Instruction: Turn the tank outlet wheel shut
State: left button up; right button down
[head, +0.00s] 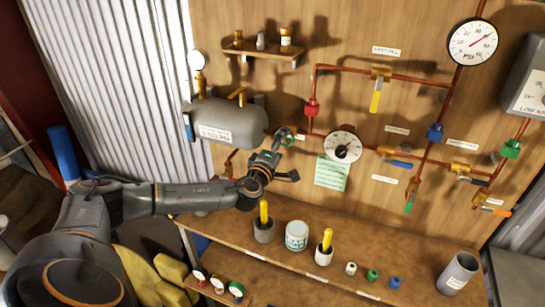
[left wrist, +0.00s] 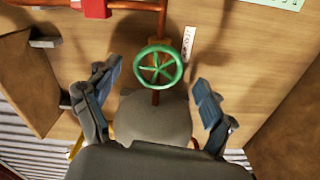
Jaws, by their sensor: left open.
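The tank outlet wheel is a small green spoked handwheel (head: 285,135) on the copper pipe at the right end of the grey tank (head: 230,126). In the left wrist view the wheel (left wrist: 158,67) faces me, between the tips of my left gripper (left wrist: 156,78). The fingers are spread wide on either side of it, with a gap at both sides. In the head view my left gripper (head: 283,160) is just below the wheel, partly overlapping it. My right gripper is not in view.
A dial gauge (head: 343,147) and a green note (head: 332,173) are right of the wheel. A red valve (head: 311,107) is above it. A small shelf (head: 262,50) is above the tank.

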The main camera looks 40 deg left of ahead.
pick_arm(q)
jog(key=v, duration=0.9)
jog(key=shift+s, duration=0.4)
jog(key=shift+d, duration=0.1)
